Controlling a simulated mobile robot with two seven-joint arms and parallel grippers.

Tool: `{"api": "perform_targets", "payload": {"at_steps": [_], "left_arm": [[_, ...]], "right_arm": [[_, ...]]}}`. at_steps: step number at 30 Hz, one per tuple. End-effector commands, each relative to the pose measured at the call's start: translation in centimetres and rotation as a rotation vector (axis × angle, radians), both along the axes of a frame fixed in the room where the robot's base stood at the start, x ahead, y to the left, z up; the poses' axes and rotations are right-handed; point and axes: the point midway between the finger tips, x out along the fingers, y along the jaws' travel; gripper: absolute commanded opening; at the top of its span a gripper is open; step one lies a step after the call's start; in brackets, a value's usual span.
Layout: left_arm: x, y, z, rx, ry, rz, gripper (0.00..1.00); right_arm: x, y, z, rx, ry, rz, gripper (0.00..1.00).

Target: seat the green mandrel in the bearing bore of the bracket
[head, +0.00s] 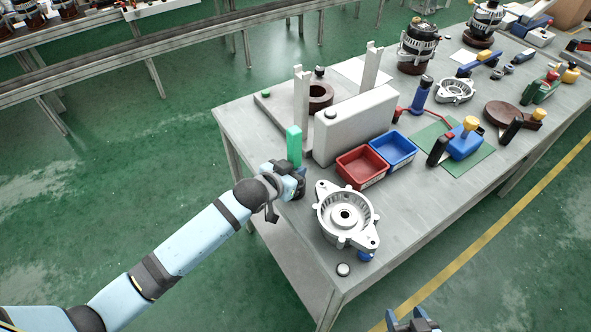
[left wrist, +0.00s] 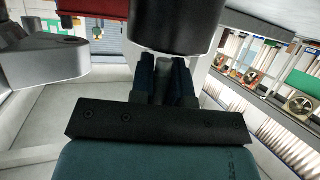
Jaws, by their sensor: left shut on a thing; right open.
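The green mandrel (head: 294,145) stands upright at the table's left edge, directly above my left gripper (head: 296,174). My left gripper is shut on it, around its lower part. In the left wrist view a thick dark cylinder (left wrist: 175,25) sits at the fingertips of my left gripper (left wrist: 165,72); no green shows on it there. The pale grey bracket (head: 329,193) lies on the table to the right of this gripper, with its round bearing bore facing up and looking empty. My right gripper (head: 412,322) is open and empty at the bottom edge, away from the bracket.
A red bin (head: 362,167) and a blue bin (head: 392,148) stand behind the bracket, beside a white box-shaped fixture (head: 355,125) with tall posts. A small round grey-topped part (head: 343,269) lies near the front corner.

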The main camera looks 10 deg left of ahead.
Motion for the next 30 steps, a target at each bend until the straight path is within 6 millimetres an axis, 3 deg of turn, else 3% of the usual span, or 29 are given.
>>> {"api": "perform_targets", "payload": {"at_steps": [30], "left_arm": [[0.00,-0.01,0.09,-0.001,-0.002,0.000,0.00]], "right_arm": [[-0.03,-0.10,0.53,-0.002,0.004,-0.002,0.59]]}}
